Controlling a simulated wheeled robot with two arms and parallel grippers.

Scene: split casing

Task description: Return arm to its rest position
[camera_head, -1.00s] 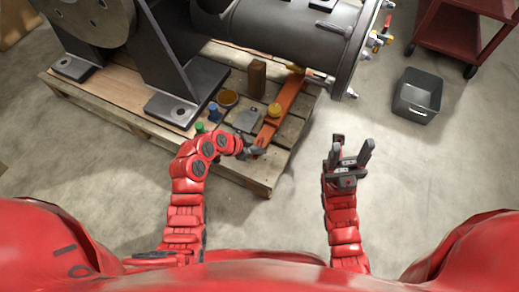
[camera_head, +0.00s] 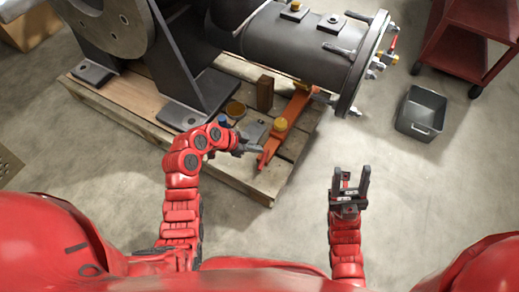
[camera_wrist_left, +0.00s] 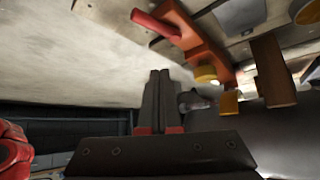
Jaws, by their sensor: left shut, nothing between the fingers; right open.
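My left arm comes in from the left in the head view, and its gripper (camera_head: 250,148) is over the near right part of the pallet, beside the orange bar. In the left wrist view the fingers of this gripper (camera_wrist_left: 160,100) are together with nothing between them. My right gripper (camera_head: 351,185) points up and away over bare floor, right of the pallet, with its fingers apart and empty. The orange bar (camera_head: 292,112) lies on the pallet with a yellow knob (camera_head: 281,124) on it. It also shows in the left wrist view (camera_wrist_left: 195,40).
The wooden pallet (camera_head: 130,113) carries a large grey casing (camera_head: 300,45) on dark supports. A grey bin (camera_head: 421,113) and a red cart (camera_head: 466,45) are at right. The floor between pallet and bin is clear.

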